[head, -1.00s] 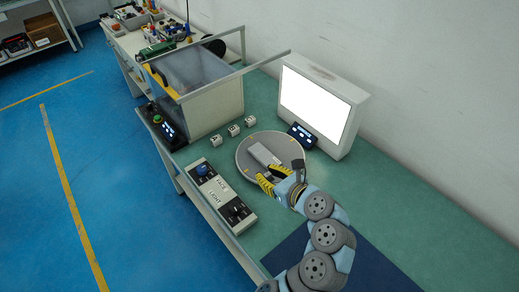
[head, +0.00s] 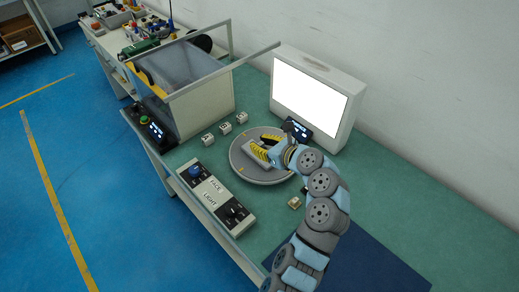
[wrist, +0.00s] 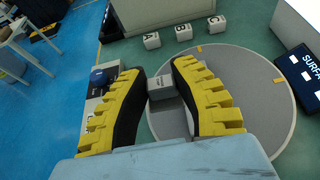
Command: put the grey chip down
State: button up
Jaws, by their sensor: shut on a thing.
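The grey chip is a small box-shaped block (wrist: 161,88) between my fingertips in the wrist view. My gripper (wrist: 158,73) has yellow-and-black fingers and is shut on it. In the head view my gripper (head: 261,147) is over the round grey turntable (head: 240,168), with a pale grey block face (head: 254,159) beside the fingers. The turntable rim (wrist: 283,120) also shows in the wrist view, below and right of the chip. I cannot tell whether the chip touches the turntable.
Three lettered white cubes (head: 224,128) stand behind the turntable. A lit panel (head: 309,96) and a small display (head: 298,130) stand at its right. A control box (head: 217,200) lies at its left, and a small beige block (head: 295,203) in front. A clear-sided bin (head: 200,105) is behind.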

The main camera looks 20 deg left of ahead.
jog(key=w+f, duration=0.1)
jog(key=w+a+f+b, duration=0.1)
jog(key=w+f, duration=0.1)
jog(key=w+a+f+b, duration=0.1)
jog(key=w+f, duration=0.1)
jog(key=shift+a+f, duration=0.15)
jog(key=shift+f, duration=0.05)
jog(key=shift+w+a+f+b, duration=0.25)
jog(key=shift+w+f+b, duration=0.3)
jog(key=shift+f, duration=0.3)
jog(key=shift+f+b, duration=0.3)
jog(key=shift+f, duration=1)
jog(key=shift+f, duration=0.1)
jog(key=o, duration=0.8)
